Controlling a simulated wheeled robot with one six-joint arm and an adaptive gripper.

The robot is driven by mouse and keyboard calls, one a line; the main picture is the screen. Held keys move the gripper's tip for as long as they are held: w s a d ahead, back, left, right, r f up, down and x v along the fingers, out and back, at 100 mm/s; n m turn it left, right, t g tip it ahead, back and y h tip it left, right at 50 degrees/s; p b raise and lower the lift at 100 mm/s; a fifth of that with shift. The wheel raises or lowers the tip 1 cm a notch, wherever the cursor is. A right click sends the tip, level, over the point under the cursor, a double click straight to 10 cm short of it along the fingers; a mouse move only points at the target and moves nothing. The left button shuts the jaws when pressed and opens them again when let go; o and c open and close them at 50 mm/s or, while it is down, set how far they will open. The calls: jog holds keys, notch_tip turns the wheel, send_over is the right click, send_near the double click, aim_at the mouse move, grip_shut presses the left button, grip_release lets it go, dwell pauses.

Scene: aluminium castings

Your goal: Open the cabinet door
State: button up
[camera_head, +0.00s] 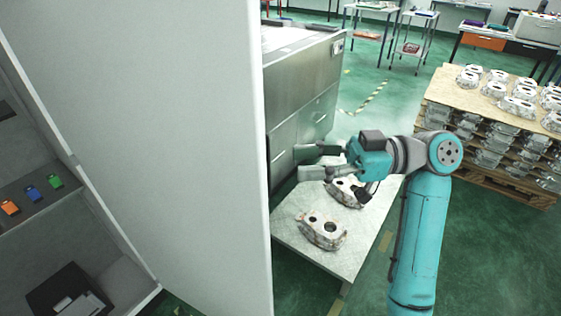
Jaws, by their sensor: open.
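The cabinet door (160,130) is a large pale grey panel that fills much of the left of the picture. It stands swung away from the cabinet (30,235), whose shelves show at the far left. My gripper (300,162) is to the right of the door's free edge, its fingers pointing left toward it. The fingers are apart and nothing is between them. A gap shows between the fingertips and the door edge in this view; the depth between them is hard to tell. No door handle is visible.
Orange, blue and green items (32,193) lie on a cabinet shelf. A low table (355,235) with castings (322,230) is below my gripper. A grey metal machine (305,80) stands behind it. A pallet stack of castings (490,125) is at right. Green floor is clear between.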

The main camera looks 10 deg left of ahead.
jog(key=shift+v, duration=2.4)
